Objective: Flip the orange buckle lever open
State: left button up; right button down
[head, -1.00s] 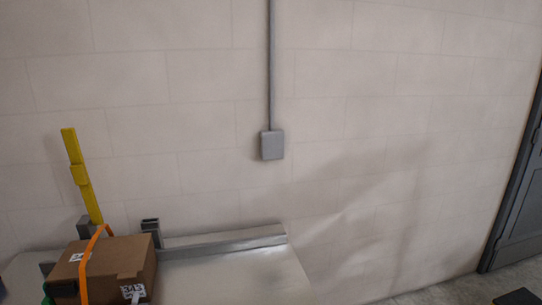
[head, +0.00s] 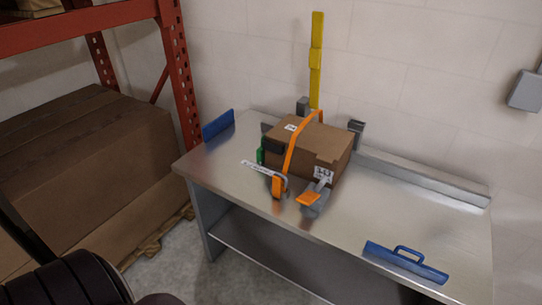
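The orange lever (head: 308,198) sits on a grey buckle (head: 317,209) at the front of a steel table, by the near right corner of a brown box (head: 325,143). The lever looks low and roughly flat, but I cannot tell its exact angle. An orange strap (head: 290,152) runs over the box, and a second orange piece (head: 277,187) stands at the table's front edge left of the lever. Neither of my grippers is in view.
The steel table (head: 420,215) has a blue handled piece (head: 406,261) at front right and a blue plate (head: 218,124) at left. A yellow upright (head: 316,62) stands behind the box. An orange-red rack (head: 178,75) with large cartons (head: 95,165) is at left.

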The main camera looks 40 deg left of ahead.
aim_at(277, 183)
jog(key=u, duration=1.1)
jog(key=i+l+u, duration=0.25)
jog(key=i+l, duration=0.3)
